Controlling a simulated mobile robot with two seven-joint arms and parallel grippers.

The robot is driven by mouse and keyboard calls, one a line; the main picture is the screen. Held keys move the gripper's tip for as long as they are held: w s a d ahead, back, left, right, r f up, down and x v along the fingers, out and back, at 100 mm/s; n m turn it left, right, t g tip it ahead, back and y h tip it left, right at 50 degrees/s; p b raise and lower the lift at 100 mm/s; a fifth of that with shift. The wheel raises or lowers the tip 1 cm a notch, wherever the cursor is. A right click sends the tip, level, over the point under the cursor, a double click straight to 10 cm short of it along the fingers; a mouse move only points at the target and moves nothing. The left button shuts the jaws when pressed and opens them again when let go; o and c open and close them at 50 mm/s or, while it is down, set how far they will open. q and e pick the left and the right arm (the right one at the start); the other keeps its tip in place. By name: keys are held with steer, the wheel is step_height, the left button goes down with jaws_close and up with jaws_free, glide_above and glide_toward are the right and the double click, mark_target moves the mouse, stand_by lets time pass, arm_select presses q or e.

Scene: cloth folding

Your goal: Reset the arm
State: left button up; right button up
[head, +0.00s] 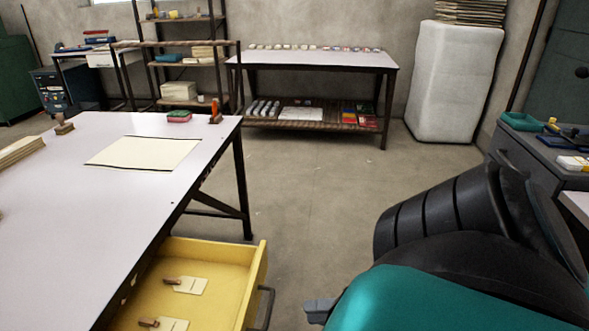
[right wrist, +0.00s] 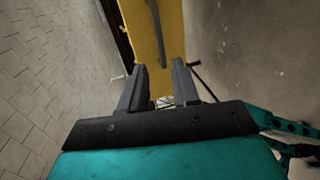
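My right arm, teal and black, fills the lower right of the head view. Only a small grey part of my right gripper (head: 318,309) shows beside it, just right of the open yellow drawer (head: 250,290). In the right wrist view the two dark fingers of the right gripper (right wrist: 159,72) stand apart with nothing held between them. The yellow drawer (right wrist: 140,20) and its dark handle (right wrist: 156,40) lie beyond the fingertips. I cannot tell the distance to the handle. My left gripper is not in view.
A white table (head: 75,215) stands at left with a flat cream cloth or sheet (head: 145,152) on it. Two pale tags (head: 190,286) with brown pieces lie in the drawer. A workbench (head: 315,62) stands behind. A grey cabinet (head: 535,160) is at right. The middle floor is clear.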

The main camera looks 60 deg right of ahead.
steer(key=shift+v, duration=0.9)
